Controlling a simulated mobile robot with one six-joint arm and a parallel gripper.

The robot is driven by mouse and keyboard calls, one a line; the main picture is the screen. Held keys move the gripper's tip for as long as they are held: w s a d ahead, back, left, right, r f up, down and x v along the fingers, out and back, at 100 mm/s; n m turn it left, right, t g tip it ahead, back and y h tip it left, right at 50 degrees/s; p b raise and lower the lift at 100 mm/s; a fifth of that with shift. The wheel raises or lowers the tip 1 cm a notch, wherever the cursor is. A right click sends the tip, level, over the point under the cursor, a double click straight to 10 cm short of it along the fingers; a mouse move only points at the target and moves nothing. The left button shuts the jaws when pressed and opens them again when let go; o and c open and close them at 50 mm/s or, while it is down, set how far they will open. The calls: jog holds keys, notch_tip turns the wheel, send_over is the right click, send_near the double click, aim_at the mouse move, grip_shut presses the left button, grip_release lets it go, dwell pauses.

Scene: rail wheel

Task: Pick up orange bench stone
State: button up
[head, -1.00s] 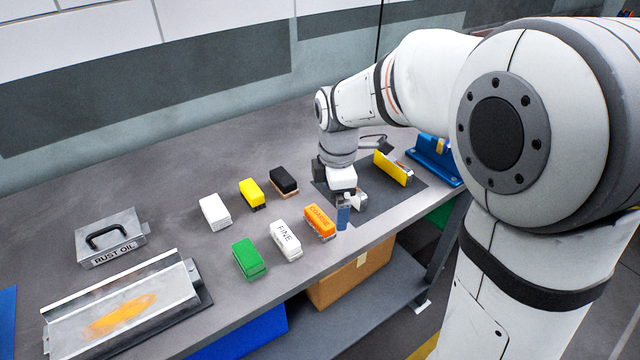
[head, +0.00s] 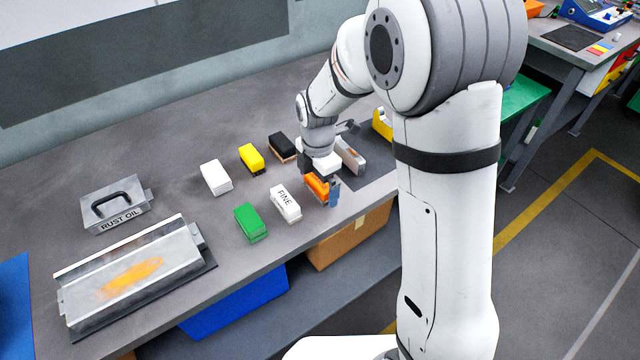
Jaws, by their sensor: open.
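The orange bench stone (head: 316,188) lies on the grey workbench near its front edge, to the right of the white stone marked FINE (head: 286,203). My gripper (head: 325,189) points down at the orange stone, with a blue fingertip showing at the stone's right side. The jaws are open. The gripper body covers part of the stone, and the far finger is hidden, so I cannot tell whether the fingers touch it.
Green (head: 251,222), white (head: 216,177), yellow (head: 252,158) and black (head: 282,146) blocks stand to the left. A metal block (head: 349,155) is close behind my gripper. A RUST OIL box (head: 115,204) and a metal tray (head: 70,290) lie far left.

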aim_at(318, 180)
jog(key=c, duration=1)
notch_tip(318, 180, up, 10)
jog(key=shift+r+b, duration=0.1)
jog(key=shift+b, duration=0.35)
jog(key=shift+c, duration=0.2)
jog(key=o, duration=0.5)
jog(key=shift+c, duration=1.4)
